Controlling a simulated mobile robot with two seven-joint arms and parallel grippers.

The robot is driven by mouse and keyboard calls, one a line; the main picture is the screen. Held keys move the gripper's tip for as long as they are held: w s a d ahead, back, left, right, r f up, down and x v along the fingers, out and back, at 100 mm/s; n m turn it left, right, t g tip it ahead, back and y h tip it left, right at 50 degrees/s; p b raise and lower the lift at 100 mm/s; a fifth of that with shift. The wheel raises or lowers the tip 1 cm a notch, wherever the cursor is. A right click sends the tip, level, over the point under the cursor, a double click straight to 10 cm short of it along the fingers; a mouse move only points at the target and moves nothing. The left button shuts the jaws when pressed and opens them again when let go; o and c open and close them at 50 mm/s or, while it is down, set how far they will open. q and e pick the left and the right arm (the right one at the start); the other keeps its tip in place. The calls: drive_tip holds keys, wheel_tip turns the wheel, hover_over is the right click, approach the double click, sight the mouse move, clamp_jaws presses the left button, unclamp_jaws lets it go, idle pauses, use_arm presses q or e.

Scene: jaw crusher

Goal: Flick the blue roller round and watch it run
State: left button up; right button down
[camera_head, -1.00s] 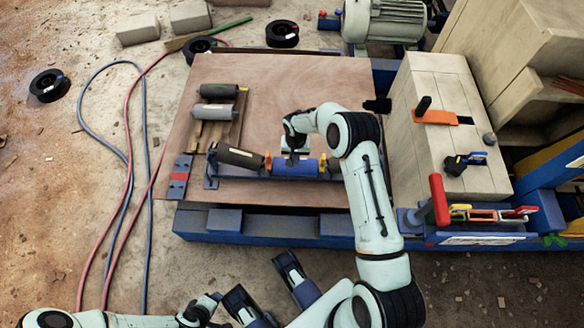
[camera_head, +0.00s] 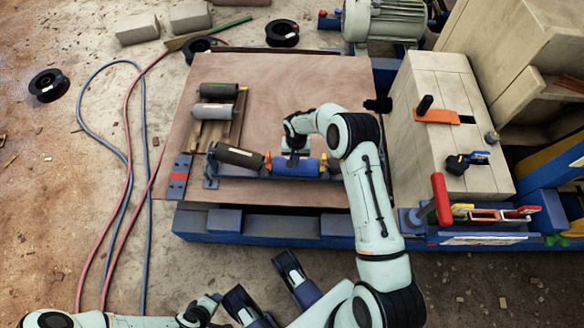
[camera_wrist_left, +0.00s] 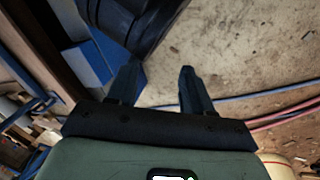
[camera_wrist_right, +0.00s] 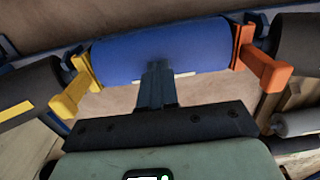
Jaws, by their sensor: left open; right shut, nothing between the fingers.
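The blue roller (camera_head: 290,167) lies in a frame on the brown board, between a yellow bracket and an orange bracket (camera_head: 268,162). In the right wrist view the blue roller (camera_wrist_right: 160,52) fills the upper middle, with the yellow bracket (camera_wrist_right: 78,90) at left and the orange one (camera_wrist_right: 258,68) at right. My right gripper (camera_wrist_right: 158,72) is shut and empty, its fingertips at the roller's side; I cannot tell if they touch it. In the head view my right gripper (camera_head: 294,158) is over the roller. My left gripper (camera_wrist_left: 157,72) is open and empty, low at the left.
Dark rollers (camera_head: 238,155) sit in line with the blue one, and two more (camera_head: 218,90) lie on a wooden rack. A wooden block (camera_head: 450,140) with tools stands at right. Blue and red hoses (camera_head: 128,150) cross the ground at left.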

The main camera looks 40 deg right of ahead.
drive_tip(key=shift+f, duration=0.25)
drive_tip(key=shift+r, duration=0.7)
use_arm(q)
drive_tip(key=w+a+f+t+b, duration=0.1)
drive_tip(key=w+a+f+b, duration=0.1)
drive_tip(key=w, duration=0.2)
use_arm(e)
drive_tip(key=shift+w+d+f, duration=0.15)
drive_tip(key=shift+w+d, duration=0.55)
drive_tip(key=shift+w, duration=0.15)
use_arm(q)
drive_tip(key=s+a+f+g+b, duration=0.1)
drive_tip(key=s+f+g+b, duration=0.2)
drive_tip(key=s+f+b, duration=0.3)
drive_tip(key=shift+s+a+f+n+g, duration=0.15)
drive_tip(key=shift+s+f+n+g, duration=0.2)
drive_tip(key=shift+s+f, duration=1.4)
use_arm(e)
drive_tip(key=shift+w+d+f, duration=0.3)
drive_tip(key=shift+w+d, duration=0.35)
drive_tip(key=shift+w, duration=0.15)
drive_tip(key=shift+w+d+f, duration=0.3)
drive_tip(key=shift+w+d, duration=0.35)
drive_tip(key=shift+w, duration=0.1)
use_arm(q)
drive_tip(key=shift+s+r, duration=0.45)
